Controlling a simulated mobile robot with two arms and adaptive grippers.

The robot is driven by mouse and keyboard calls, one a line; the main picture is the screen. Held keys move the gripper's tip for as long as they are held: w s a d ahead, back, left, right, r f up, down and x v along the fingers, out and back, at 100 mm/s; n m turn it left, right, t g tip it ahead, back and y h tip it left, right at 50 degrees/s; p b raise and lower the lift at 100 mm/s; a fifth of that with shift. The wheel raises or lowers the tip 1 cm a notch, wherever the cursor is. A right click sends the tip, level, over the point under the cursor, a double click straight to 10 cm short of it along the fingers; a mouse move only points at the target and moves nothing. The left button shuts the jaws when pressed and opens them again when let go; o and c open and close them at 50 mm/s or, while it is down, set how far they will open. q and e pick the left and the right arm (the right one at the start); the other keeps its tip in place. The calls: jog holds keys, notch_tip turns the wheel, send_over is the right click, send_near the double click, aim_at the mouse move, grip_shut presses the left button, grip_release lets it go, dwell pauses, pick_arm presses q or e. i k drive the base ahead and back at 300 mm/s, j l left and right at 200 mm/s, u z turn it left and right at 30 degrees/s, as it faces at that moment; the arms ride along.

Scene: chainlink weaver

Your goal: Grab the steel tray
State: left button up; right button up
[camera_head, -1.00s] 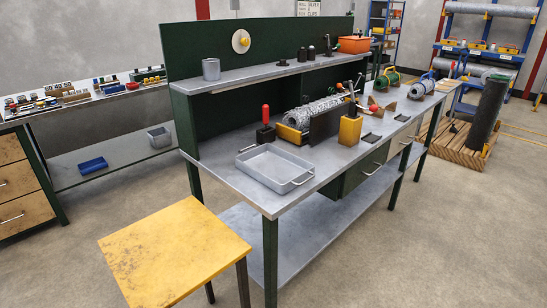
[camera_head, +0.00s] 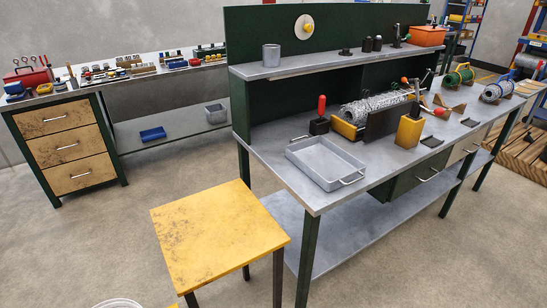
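The steel tray (camera_head: 325,177) is a shallow grey rectangular pan with a wire handle at each short end. It sits flat on the near left part of the grey metal workbench (camera_head: 262,141), close to the bench's front edge. Nothing shows inside it. Neither of my grippers is in the head view, and nothing is touching the tray.
A yellow-topped stool (camera_head: 218,232) stands on the floor left of the bench's near end. A red-handled tool (camera_head: 320,118) and a yellow block (camera_head: 409,131) stand behind and right of the tray. A wooden drawer cabinet (camera_head: 68,145) is far left. Floor at front left is mostly clear.

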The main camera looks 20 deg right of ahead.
aim_at(330, 166)
jog(key=l+u, duration=0.2)
jog(key=l, duration=0.3)
jog(key=l+u, duration=0.2)
jog(key=l, duration=0.3)
jog(key=l+u, duration=0.25)
jog(key=l, duration=0.2)
jog(key=k+l+u, duration=0.2)
jog(key=l, duration=0.3)
jog(key=k+l+u, duration=0.2)
jog(key=l, duration=0.25)
jog(key=i, duration=0.1)
